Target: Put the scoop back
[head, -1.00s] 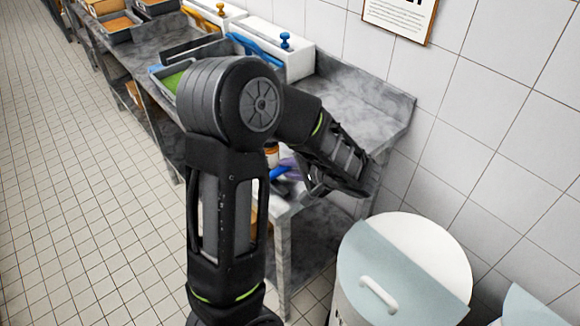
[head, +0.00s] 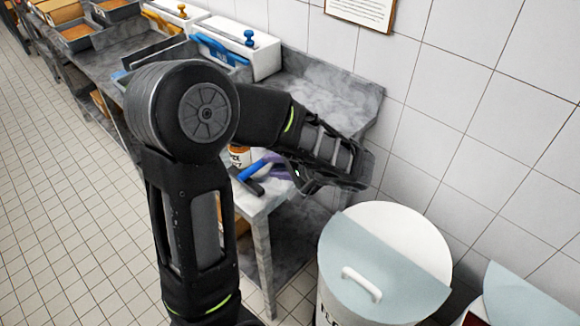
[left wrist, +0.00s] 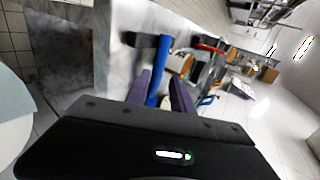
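The scoop (head: 250,170) appears as a blue-handled tool with a dark end, low over the near end of the grey counter (head: 257,204). My left gripper (head: 277,171) has purple fingers and reaches it from the right. In the left wrist view the blue handle (left wrist: 158,72) runs between the two fingers (left wrist: 160,90), which stand about a handle's width apart and look shut on it. Whether the scoop touches the counter is unclear. My right gripper is not in view.
A white jar with an orange band (head: 239,156) stands close behind the scoop. White boxes with a blue knob (head: 249,37) and a yellow scoop-like handle (head: 163,21) line the wall. A round white bin (head: 415,235) stands front right. The counter's right back is bare.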

